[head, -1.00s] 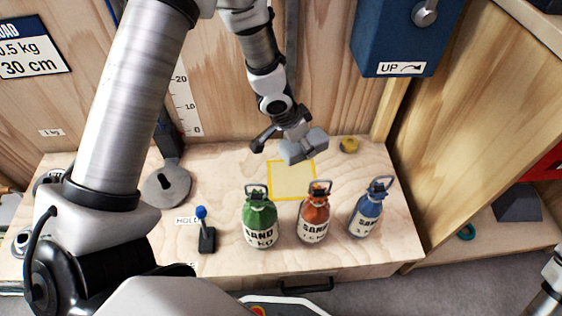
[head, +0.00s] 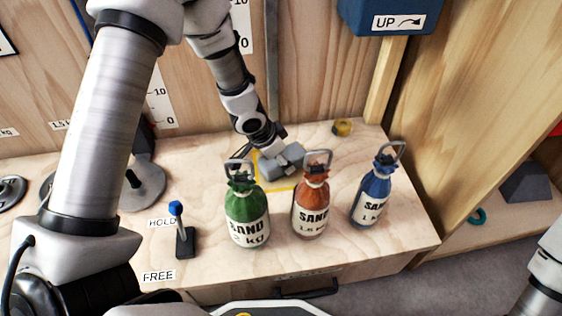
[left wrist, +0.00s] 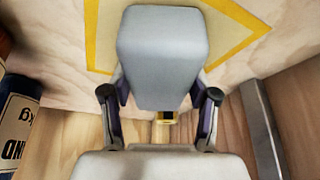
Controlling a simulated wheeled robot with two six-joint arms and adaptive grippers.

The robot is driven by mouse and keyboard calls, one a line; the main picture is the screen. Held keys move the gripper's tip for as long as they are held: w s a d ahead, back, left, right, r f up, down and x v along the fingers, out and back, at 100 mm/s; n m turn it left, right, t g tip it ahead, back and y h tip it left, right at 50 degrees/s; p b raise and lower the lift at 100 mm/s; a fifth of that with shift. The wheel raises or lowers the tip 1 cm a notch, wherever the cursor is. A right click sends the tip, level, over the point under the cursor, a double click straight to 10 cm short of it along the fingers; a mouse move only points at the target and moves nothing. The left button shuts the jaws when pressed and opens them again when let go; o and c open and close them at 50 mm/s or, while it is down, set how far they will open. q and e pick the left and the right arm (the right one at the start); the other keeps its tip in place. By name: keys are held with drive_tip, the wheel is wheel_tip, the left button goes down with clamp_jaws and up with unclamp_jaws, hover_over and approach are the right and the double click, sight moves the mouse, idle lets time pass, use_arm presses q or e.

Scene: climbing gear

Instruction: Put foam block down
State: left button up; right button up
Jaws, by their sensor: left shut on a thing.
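The grey foam block (head: 269,170) is held in my left gripper (head: 276,148), low over the yellow-outlined square (head: 287,184) on the wooden bench. In the left wrist view the pale grey block (left wrist: 163,50) sits between the two fingers of the left gripper (left wrist: 160,98), with the yellow outline (left wrist: 92,45) beyond it. I cannot tell whether the block touches the bench. The gripper and block hide much of the square. My right gripper is out of view.
Green (head: 246,212), orange (head: 311,205) and blue (head: 372,195) sand bottles stand in front and to the right of the square. A blue-knobbed lever (head: 184,235) is at the front left. A small yellow object (head: 342,127) lies behind.

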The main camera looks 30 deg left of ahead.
use_arm(q)
drive_tip(key=shift+f, duration=0.1)
drive_tip(key=o, duration=1.2)
drive_tip(key=shift+o, duration=0.2)
drive_tip(key=p+v, duration=0.2)
drive_tip(key=v, duration=0.3)
drive_tip(key=shift+w, duration=0.15)
drive_tip(key=v, duration=0.7)
drive_tip(key=shift+p, duration=0.45)
